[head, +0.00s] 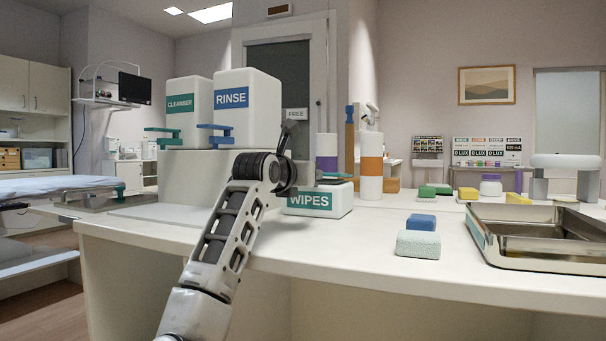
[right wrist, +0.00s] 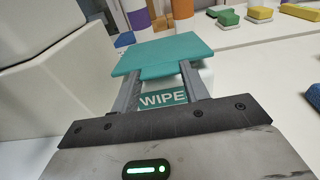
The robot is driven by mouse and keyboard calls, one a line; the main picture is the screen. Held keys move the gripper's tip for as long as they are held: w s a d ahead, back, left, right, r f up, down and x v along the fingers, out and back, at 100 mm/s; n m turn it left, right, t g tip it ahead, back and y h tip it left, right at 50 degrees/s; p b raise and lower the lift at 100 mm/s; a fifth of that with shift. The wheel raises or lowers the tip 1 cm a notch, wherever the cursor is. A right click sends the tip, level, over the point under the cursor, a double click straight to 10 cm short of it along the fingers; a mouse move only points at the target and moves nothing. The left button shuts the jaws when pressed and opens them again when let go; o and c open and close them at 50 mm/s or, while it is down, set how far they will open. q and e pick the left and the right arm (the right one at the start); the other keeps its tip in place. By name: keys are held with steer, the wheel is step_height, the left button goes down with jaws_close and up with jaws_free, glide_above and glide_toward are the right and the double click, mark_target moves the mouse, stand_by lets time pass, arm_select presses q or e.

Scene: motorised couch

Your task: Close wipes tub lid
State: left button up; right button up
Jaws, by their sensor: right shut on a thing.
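The white wipes tub (head: 340,204) with a teal WIPES label stands on the counter, just right of my arm in the head view. Its teal lid (right wrist: 165,48) fills the upper middle of the right wrist view, above the label (right wrist: 163,98); a thin teal edge shows above the tub in the head view (head: 335,175). My right gripper (right wrist: 158,74) is shut on the lid, with its fingers at the near edge. In the head view my wrist hides the tub's left part and most of the grip. I cannot tell the lid's exact angle. My left gripper is not in view.
The RINSE (head: 246,110) and CLEANSER (head: 187,112) containers stand on a raised block left of the tub. An orange-banded cylinder (head: 370,168) stands behind it. Blue (head: 421,222) and pale green (head: 418,244) blocks and a metal tray (head: 540,262) lie to the right. The front counter is clear.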

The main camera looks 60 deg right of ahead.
steer(key=o, duration=1.4)
steer(key=shift+d+f, duration=0.25)
steer(key=shift+f, duration=0.15)
steer(key=shift+a+r, duration=0.25)
steer(key=shift+a, duration=0.35)
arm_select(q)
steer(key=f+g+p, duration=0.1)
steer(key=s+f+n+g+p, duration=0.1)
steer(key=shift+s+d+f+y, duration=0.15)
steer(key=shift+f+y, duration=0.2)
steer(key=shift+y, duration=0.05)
arm_select(e)
steer(key=v, duration=1.5)
steer(key=shift+s, duration=0.1)
